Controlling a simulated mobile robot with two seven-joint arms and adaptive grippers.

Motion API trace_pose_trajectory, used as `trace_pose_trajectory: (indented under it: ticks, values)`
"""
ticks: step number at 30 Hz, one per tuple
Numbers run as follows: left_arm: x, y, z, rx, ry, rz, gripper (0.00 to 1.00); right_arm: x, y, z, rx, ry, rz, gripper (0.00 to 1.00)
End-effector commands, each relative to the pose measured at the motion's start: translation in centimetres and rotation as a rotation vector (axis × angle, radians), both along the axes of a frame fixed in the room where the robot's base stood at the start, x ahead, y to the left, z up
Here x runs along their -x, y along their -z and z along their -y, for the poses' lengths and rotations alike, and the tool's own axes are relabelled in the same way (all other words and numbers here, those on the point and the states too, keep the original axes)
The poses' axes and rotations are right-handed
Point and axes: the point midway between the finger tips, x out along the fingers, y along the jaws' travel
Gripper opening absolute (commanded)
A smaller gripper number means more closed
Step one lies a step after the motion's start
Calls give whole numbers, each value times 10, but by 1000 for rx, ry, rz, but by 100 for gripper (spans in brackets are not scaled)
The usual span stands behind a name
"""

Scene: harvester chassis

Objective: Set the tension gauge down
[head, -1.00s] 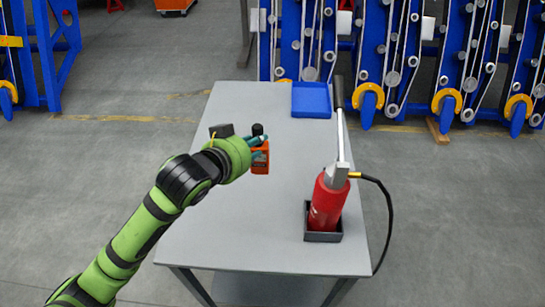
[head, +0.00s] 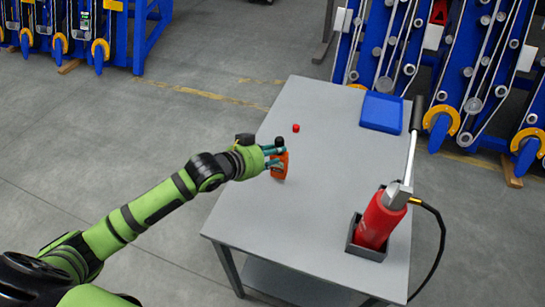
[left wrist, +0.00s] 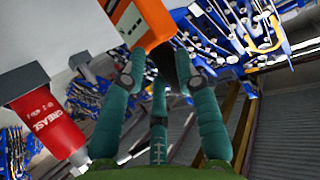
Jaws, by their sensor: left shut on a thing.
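The tension gauge (head: 280,170) is an orange hand-held body with a dark top, at the left side of the grey table. In the left wrist view the gauge (left wrist: 145,22) shows at the top, with a pale panel on its face. My left gripper (head: 273,158) has its teal fingers closed around it. In the left wrist view the fingers (left wrist: 165,85) reach up to the gauge and partly cover it. Whether the gauge touches the tabletop or is just above it, I cannot tell. My right gripper is not in view.
The grey table (head: 310,200) has bare room around the gauge. A small red piece (head: 296,128) lies behind it. A blue tray (head: 382,112) is at the back right. A red grease pump (head: 378,222) stands in a dark holder at the front right, its lever raised and hose hanging.

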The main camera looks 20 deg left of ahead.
Motion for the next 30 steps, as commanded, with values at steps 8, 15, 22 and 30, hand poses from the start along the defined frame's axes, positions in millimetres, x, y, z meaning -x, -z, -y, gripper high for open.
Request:
trace_pose_trajectory:
  ticks: [8, 15, 22, 30]
  values:
    - [0, 21, 1, 0, 1, 4, 0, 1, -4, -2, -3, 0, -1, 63]
    - [0, 23, 1, 0, 1, 4, 0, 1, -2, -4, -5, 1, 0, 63]
    - [0, 24, 1, 0, 1, 0, 56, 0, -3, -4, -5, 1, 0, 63]
    - [4, 21, -1, -2, 1, 0, 56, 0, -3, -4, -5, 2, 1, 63]
